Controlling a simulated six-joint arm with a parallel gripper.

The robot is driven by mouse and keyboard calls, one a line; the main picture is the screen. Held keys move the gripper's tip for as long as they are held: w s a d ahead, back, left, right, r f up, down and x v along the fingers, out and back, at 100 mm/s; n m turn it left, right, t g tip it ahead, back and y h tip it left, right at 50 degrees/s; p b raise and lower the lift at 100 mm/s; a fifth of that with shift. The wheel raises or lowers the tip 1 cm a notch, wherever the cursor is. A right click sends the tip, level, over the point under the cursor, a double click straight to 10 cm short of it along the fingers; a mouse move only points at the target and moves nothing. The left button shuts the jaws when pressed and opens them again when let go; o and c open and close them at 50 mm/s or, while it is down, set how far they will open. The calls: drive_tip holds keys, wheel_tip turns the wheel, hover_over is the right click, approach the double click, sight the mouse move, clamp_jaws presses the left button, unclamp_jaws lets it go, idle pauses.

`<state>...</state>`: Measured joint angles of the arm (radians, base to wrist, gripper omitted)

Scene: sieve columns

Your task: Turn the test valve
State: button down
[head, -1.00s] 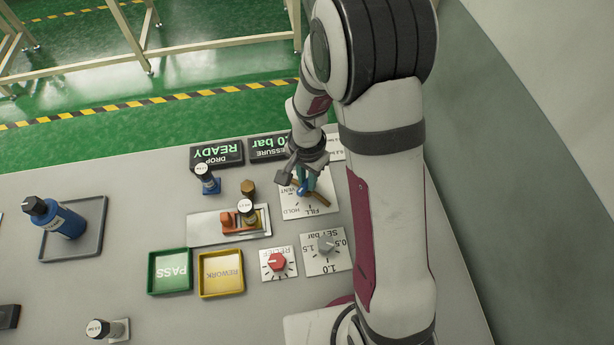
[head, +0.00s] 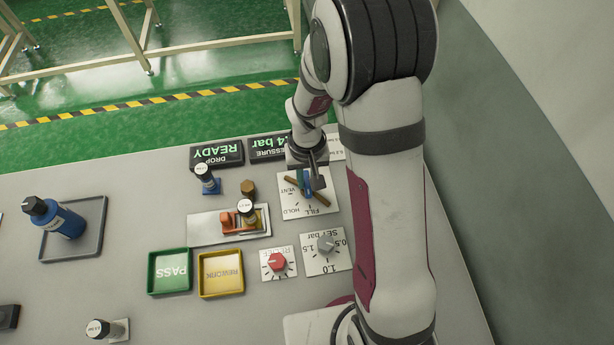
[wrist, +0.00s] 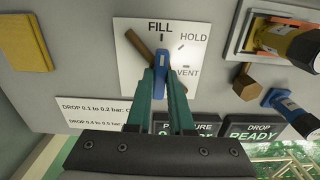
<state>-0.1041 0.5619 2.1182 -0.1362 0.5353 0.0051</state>
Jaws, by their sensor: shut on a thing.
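The test valve (wrist: 161,62) has a blue handle on a white dial plate marked FILL, HOLD and VENT, with a brown bar crossing under it. In the wrist view the handle points to FILL. My gripper (wrist: 161,80) is shut on the blue handle, its teal fingers on either side. In the head view the valve plate (head: 297,211) is at the right of the bench, and my gripper (head: 309,178) partly hides the handle.
The pressure display (head: 268,148) shows a reading ending in 4 bar, and the drop display (head: 217,154) reads READY. The red RELIEF knob (head: 277,262) and grey SET knob (head: 326,245) stand nearby. A clamp fixture (head: 202,229) holds a column to the left.

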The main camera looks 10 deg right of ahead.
sight(307, 182)
drive_tip(key=shift+n, duration=0.3)
idle(0.4)
drive_tip(key=c, duration=0.8)
unclamp_jaws()
wheel_tip(307, 182, up, 16)
drive_tip(key=s+r+m+y, duration=0.1)
drive_tip(key=s+m, duration=0.4)
drive_tip(key=s, duration=1.5)
drive_tip(key=shift+s+r+m+y, duration=0.35)
drive_tip(key=shift+r+m+y, duration=0.05)
drive_tip(key=shift+r, duration=0.25)
